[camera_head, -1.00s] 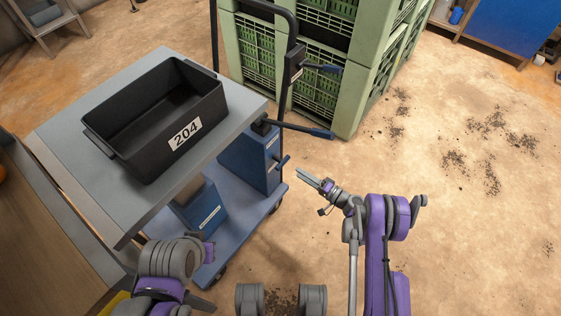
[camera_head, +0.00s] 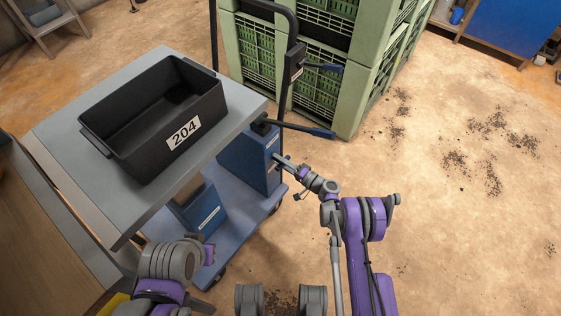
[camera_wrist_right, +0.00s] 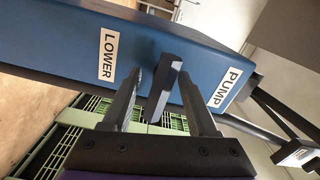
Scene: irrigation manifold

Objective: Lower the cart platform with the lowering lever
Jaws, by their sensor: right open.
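The cart's grey platform (camera_head: 60,140) stands raised at the left in the head view, with a blue box (camera_head: 240,165) below its right edge. In the right wrist view, this blue box (camera_wrist_right: 150,45) bears the labels LOWER (camera_wrist_right: 107,55) and PUMP (camera_wrist_right: 225,87). A short dark lever (camera_wrist_right: 166,85) sticks out of it between the labels. My right gripper (camera_wrist_right: 160,80) is open, with one finger on each side of this lever; contact cannot be told. In the head view my right gripper (camera_head: 285,164) is at the box's right side. My left arm shows at the bottom left; its fingers do not show.
A black bin (camera_head: 150,130) marked 204 sits on the platform. A long blue-gripped handle (camera_head: 305,130) juts out above my right gripper. Another blue-gripped lever (camera_head: 322,66) is on the cart's push bar. Green crates (camera_head: 350,90) stand behind. The floor at right is open.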

